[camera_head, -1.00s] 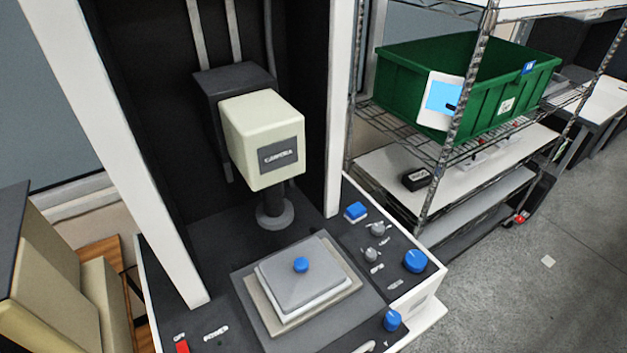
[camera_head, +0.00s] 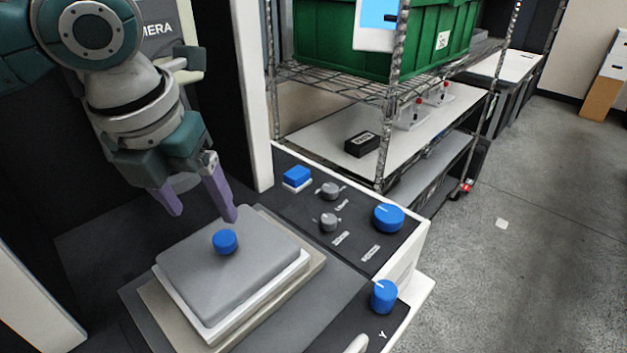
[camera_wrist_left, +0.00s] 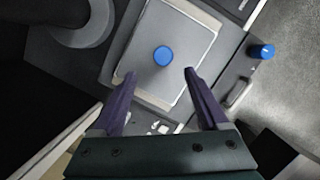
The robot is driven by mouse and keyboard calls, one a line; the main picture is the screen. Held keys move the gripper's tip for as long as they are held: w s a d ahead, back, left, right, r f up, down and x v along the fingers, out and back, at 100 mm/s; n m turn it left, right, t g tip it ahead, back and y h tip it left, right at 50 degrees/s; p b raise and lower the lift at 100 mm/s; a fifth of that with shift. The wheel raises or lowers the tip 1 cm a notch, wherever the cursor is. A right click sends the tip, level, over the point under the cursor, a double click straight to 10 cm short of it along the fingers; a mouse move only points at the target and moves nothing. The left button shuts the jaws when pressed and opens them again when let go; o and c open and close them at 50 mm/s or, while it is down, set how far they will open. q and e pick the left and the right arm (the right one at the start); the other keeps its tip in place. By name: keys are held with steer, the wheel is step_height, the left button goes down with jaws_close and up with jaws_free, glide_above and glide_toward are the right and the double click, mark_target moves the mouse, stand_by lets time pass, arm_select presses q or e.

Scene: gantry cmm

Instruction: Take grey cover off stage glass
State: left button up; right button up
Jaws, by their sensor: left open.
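The grey cover (camera_head: 232,272) is a flat square lid with sloped edges and a round blue knob (camera_head: 225,241) on top. It sits on the stage glass, whose pale border (camera_head: 301,284) shows around it. My left gripper (camera_head: 203,212) is open and empty, its purple fingers pointing down just above and behind the knob. In the left wrist view the cover (camera_wrist_left: 183,38) and its blue knob (camera_wrist_left: 163,56) lie ahead of the two spread fingertips (camera_wrist_left: 160,74), with no contact visible. My right gripper is not in view.
A control panel with blue knobs (camera_head: 388,218), grey knobs (camera_head: 330,190) and a blue button (camera_head: 297,176) lies right of the stage. A wire shelf with a green bin (camera_head: 440,38) stands behind. The camera head (camera_head: 158,30) hangs behind my left arm.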

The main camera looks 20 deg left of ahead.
mark_target(223, 237)
arm_select(q)
steer(key=shift+d+x, duration=0.2)
steer(key=shift+x, duration=3.65)
steer(key=shift+w, duration=0.15)
jaws_close()
